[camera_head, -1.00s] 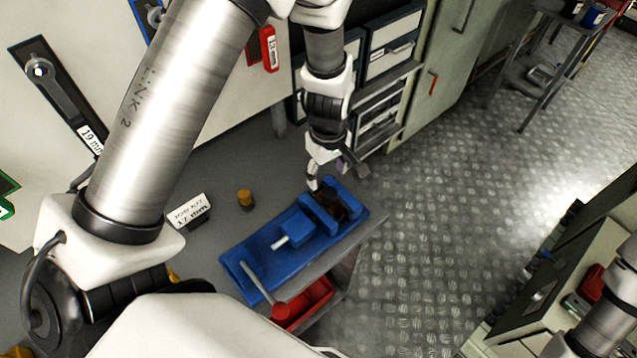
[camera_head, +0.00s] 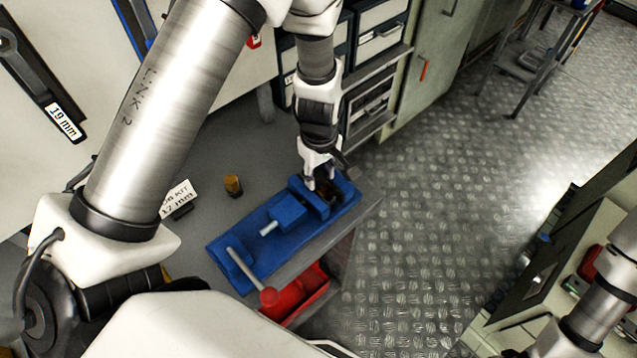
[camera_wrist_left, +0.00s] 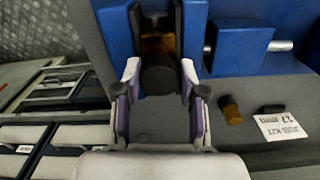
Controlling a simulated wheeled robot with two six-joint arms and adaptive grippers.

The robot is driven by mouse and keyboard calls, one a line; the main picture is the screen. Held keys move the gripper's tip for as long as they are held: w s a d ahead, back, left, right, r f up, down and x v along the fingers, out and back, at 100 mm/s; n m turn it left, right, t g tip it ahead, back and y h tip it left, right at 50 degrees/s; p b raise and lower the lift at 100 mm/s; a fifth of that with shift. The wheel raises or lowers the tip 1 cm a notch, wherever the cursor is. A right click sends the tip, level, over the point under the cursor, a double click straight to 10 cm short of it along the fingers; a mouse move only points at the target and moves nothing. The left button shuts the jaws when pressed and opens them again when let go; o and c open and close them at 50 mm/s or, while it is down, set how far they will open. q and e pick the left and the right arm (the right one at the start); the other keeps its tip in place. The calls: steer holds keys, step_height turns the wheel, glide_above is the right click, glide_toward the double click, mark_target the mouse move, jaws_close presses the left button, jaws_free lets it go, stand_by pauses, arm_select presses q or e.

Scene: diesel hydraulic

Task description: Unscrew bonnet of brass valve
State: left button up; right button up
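The brass valve is clamped in the blue vise (camera_head: 290,214) at the bench's right end. In the left wrist view the valve (camera_wrist_left: 158,45) shows as a brown-gold body between the blue jaws, with a dark round part (camera_wrist_left: 159,80) nearer me. My left gripper (camera_head: 322,184) is at the vise jaws. In the left wrist view its two fingers (camera_wrist_left: 160,73) stand apart, one on each side of the dark part, with narrow gaps; firm contact cannot be made out. In the head view the gripper mostly hides the valve. My right gripper is out of view.
A small brass-coloured piece (camera_head: 233,186) stands on the bench beside a "17 mm" job kit card (camera_head: 178,198). A red tray (camera_head: 300,298) is below the vise's front end. Drawers (camera_head: 368,105) stand behind my left gripper. Open metal floor lies to the right.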

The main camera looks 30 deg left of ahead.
arm_select(q)
steer(key=n, duration=1.4)
steer(key=shift+n, duration=0.4)
steer(key=n, duration=0.4)
steer(key=shift+n, duration=0.4)
steer(key=o, duration=0.9)
